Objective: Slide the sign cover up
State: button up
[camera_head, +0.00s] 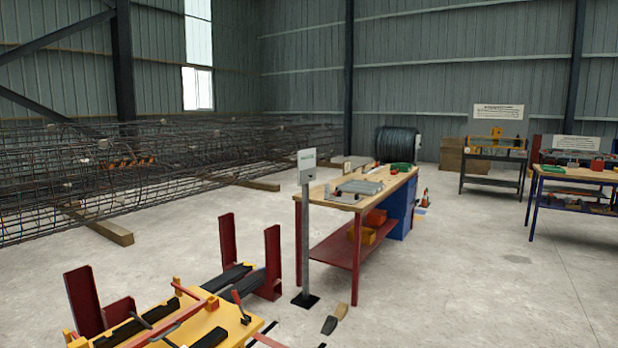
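A small sign (307,159) stands on a thin grey post (305,235) with a dark foot plate (305,300) on the floor. The sign has a pale face with a greenish line of text near its top. I cannot tell a separate cover apart from the sign at this size. The sign stands upright in front of the left end of a workbench. My gripper is not in view.
The wooden-topped workbench (384,186) with red legs is right behind the post. A yellow fixture (232,325) with red uprights (273,252) stands at front left. Rebar cages (60,190) fill the left. Open floor (480,280) lies at right. Two small objects lie near the foot plate.

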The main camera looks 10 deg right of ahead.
aim_at(307, 175)
jog(key=i, duration=0.5)
jog(key=i+z, duration=0.15)
jog(key=i, duration=0.35)
jog(key=i+j, duration=0.15)
jog(key=i, duration=0.35)
jog(key=i+z, duration=0.15)
jog(key=i, duration=0.4)
jog(key=i+j, duration=0.2)
jog(key=i, duration=0.25)
jog(key=i+j+z, duration=0.15)
jog(key=i, duration=0.35)
jog(key=i+j, duration=0.2)
jog(key=i, duration=0.3)
jog(key=i+j+z, duration=0.15)
jog(key=i, duration=0.35)
